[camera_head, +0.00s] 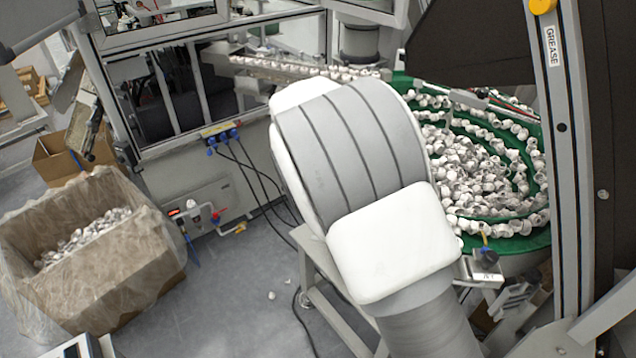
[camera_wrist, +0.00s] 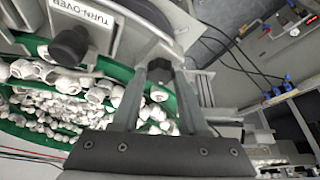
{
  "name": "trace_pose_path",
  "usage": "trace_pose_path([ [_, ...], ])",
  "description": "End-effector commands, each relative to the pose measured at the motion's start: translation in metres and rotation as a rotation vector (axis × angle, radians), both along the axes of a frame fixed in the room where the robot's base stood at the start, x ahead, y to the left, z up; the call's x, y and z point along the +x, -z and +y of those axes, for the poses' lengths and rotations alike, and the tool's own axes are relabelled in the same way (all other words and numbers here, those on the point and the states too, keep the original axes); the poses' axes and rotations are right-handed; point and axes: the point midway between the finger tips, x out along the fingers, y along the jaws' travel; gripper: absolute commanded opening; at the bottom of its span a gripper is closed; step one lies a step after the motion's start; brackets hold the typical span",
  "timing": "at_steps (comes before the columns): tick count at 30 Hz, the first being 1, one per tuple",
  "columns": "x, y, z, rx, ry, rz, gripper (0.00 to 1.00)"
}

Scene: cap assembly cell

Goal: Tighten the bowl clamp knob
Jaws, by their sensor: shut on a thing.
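A dark knob (camera_wrist: 159,76), apparently the bowl clamp knob, sits between the fingertips of my gripper (camera_wrist: 166,82) in the wrist view. The two grey fingers are shut on it, one on each side. It is beside the green feeder bowl (camera_wrist: 25,128). In the head view, the green bowl (camera_head: 520,243) is full of white caps, and my arm covers its left part. My gripper and the held knob are hidden behind my arm there.
A larger black knob (camera_wrist: 69,46) stands by a TURN-OVER label in the wrist view. A small block with a yellow-topped fitting (camera_head: 486,262) is at the bowl's front edge. A cap-filled carton (camera_head: 120,262) stands on the floor left. Cables hang from blue plugs (camera_head: 222,140).

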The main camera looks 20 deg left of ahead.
Motion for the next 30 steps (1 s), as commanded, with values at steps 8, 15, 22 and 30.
trace_pose_path([
  [8, 0.0007, -0.0001, 0.0024, -0.001, 0.257, -0.001, 0.0],
  [15, 0.0011, -0.0005, 0.0036, 0.0, 0.451, -0.001, 0.0],
  [22, 0.0014, -0.0001, 0.0042, 0.001, 0.577, 0.0, 0.0],
  [30, 0.0013, 0.0, 0.0048, 0.003, 0.646, 0.001, 0.0],
])
